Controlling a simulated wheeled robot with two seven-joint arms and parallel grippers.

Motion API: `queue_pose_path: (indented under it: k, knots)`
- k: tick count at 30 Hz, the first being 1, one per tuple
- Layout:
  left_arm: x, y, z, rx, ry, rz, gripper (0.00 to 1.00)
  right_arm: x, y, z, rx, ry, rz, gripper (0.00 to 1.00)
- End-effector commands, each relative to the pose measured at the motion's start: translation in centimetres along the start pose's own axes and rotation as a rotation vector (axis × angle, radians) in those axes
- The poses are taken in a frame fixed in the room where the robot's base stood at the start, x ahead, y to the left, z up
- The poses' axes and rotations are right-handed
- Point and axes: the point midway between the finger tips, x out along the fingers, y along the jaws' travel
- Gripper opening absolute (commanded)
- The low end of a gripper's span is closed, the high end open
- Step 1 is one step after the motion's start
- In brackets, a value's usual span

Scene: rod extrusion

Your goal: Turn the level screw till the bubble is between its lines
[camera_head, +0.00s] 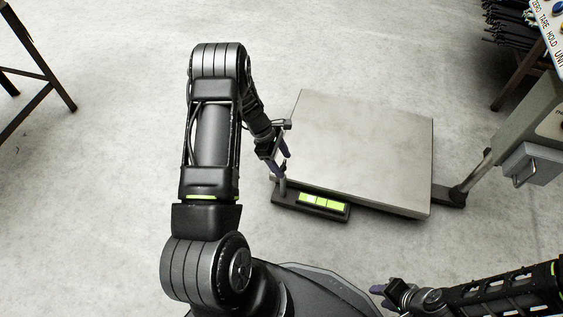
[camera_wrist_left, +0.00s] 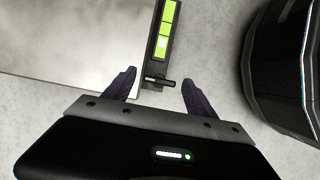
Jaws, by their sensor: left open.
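The level vial (camera_head: 322,203) is a bright green strip in a dark holder at the platform's front edge. It also shows in the left wrist view (camera_wrist_left: 165,28). Dark lines divide it. A pale patch, seemingly the bubble, lies in the segment nearest the screw, outside the middle segment. The level screw (camera_wrist_left: 160,82) is a small dark pin with a crossbar at the holder's end; it also shows in the head view (camera_head: 282,187). My left gripper (camera_head: 281,158) is open above the screw, fingers on either side, apparently not touching. My right gripper (camera_head: 384,292) is low at right, its jaws unclear.
The grey scale platform (camera_head: 365,145) lies on the concrete floor. A post (camera_head: 472,178) rises at its right towards a panel with a grey box (camera_head: 538,165). A dark metal stand (camera_head: 45,90) is at the far left.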

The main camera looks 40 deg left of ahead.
Motion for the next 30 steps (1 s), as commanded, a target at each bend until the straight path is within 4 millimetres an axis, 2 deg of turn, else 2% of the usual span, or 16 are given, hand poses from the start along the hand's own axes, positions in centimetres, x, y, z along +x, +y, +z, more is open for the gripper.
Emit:
queue_pose_path:
  k: [5, 27, 30]
  knots:
    - [-0.04, 0.01, 0.02, 0.0, 0.0, 0.0, 0.64, -0.04, -0.01, -0.02, 0.0, 0.001, 0.0, 0.36]
    - [-0.06, 0.0, 0.02, 0.0, 0.0, 0.0, 0.03, -0.03, -0.02, 0.0, 0.0, 0.0, 0.0, 0.36]
    - [-0.06, 0.01, 0.01, 0.001, 0.0, 0.0, 0.03, -0.03, -0.02, 0.0, 0.0, 0.0, 0.0, 0.36]
